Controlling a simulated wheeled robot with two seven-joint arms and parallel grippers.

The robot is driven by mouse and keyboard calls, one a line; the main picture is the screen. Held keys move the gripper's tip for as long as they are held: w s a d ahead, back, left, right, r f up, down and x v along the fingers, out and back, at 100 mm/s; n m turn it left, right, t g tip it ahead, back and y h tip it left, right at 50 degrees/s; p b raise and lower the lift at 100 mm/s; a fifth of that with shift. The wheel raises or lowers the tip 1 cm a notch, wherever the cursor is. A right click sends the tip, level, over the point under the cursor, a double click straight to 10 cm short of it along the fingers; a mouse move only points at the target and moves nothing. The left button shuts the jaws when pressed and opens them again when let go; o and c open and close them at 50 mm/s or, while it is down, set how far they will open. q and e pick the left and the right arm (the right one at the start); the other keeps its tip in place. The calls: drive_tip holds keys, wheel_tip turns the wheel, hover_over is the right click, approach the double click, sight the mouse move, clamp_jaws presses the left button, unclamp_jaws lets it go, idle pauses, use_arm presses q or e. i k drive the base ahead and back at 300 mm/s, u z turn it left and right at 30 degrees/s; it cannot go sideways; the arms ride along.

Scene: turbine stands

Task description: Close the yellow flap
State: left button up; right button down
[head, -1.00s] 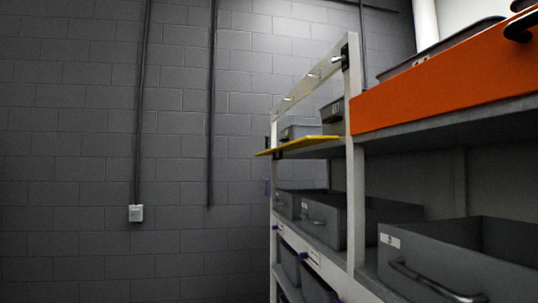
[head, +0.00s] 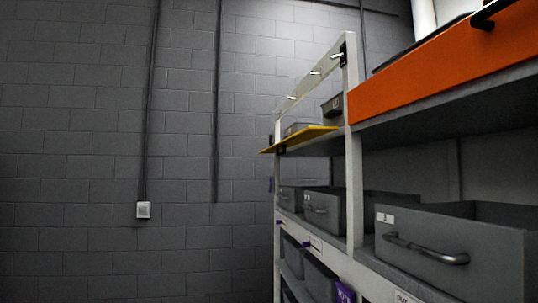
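The yellow flap (head: 299,139) sticks out from the upper part of the shelf rack in the head view, right of the picture's middle. It lies nearly flat, tilted a little, and hangs open at the level of the upper shelf. A dark bracket (head: 281,150) sits under it. The opening above it shows grey bins inside, under a light frame bar with several small pegs. Neither of my grippers is in view.
An orange panel (head: 430,68) spans the upper right bay. Grey drawers (head: 450,246) with handles fill the shelves below. A light upright post (head: 353,190) separates the bays.

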sight(308, 133)
drive_tip(key=u, duration=0.6)
drive_tip(key=i, duration=3.2)
drive_tip(key=z, duration=0.1)
